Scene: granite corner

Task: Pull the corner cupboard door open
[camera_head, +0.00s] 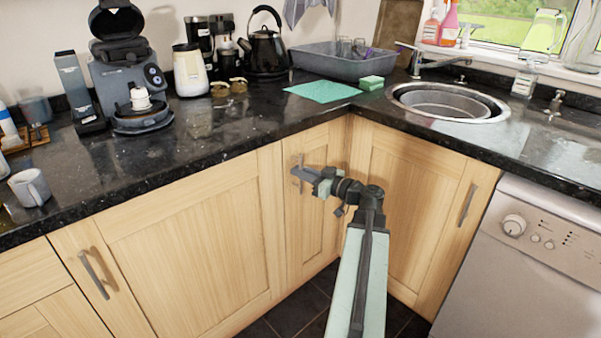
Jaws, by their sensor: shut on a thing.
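The corner cupboard door (313,225) is a narrow light-wood panel left of the inner corner, below the black granite worktop. It looks closed, in line with the wider panel to its left. Its short grey metal handle (300,168) is upright near the door's upper left. My gripper (309,174) is at this handle and shut on it, reaching in from the right. The jaws hide part of the handle. My arm comes up from the bottom of the picture and covers part of the corner and the right cupboard door (415,205).
A white dishwasher (525,260) stands at the right. The left cupboard door (190,255) and its handle (93,274) are at the left. The worktop (215,140) overhangs the doors. Dark floor tiles (297,312) show clear below the corner door.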

